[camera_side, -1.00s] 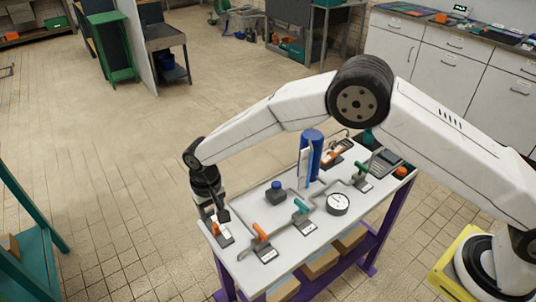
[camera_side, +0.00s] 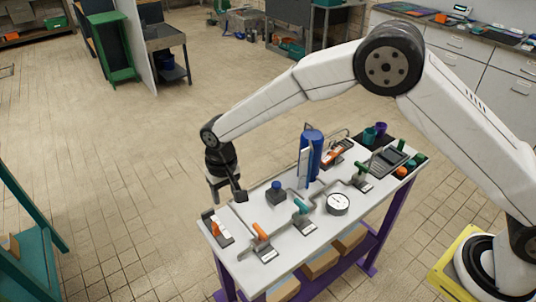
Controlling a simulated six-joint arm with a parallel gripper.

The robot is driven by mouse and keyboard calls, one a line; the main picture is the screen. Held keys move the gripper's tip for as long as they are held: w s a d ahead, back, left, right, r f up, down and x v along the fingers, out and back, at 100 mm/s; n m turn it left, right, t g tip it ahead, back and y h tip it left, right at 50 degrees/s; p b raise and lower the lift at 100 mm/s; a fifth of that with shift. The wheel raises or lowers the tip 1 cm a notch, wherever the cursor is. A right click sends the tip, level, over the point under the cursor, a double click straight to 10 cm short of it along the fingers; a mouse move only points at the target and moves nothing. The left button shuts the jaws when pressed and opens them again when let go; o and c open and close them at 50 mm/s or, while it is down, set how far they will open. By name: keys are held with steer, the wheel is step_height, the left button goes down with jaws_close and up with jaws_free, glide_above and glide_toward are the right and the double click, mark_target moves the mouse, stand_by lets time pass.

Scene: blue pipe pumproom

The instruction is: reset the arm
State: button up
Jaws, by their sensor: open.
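My gripper (camera_side: 226,190) is open and empty. It hangs above the left end of the white-topped table (camera_side: 272,271), pointing down. My arm arches from the yellow base at the lower right over the table to the gripper.
Cups (camera_side: 369,135) stand at the far end.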

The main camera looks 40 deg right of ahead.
steer(key=s+d+r, duration=0.3)
steer(key=d+r, duration=0.1)
steer(key=d, duration=0.5)
steer(key=s+d+r+t, duration=0.1)
steer(key=s+d+r, duration=0.1)
steer(key=s+d, duration=0.5)
steer(key=s+d+r+t, duration=0.1)
steer(key=s+d+r, duration=0.1)
steer(key=s+d, duration=0.5)
steer(key=s, duration=0.4)
steer(key=shift+s+d, duration=0.25)
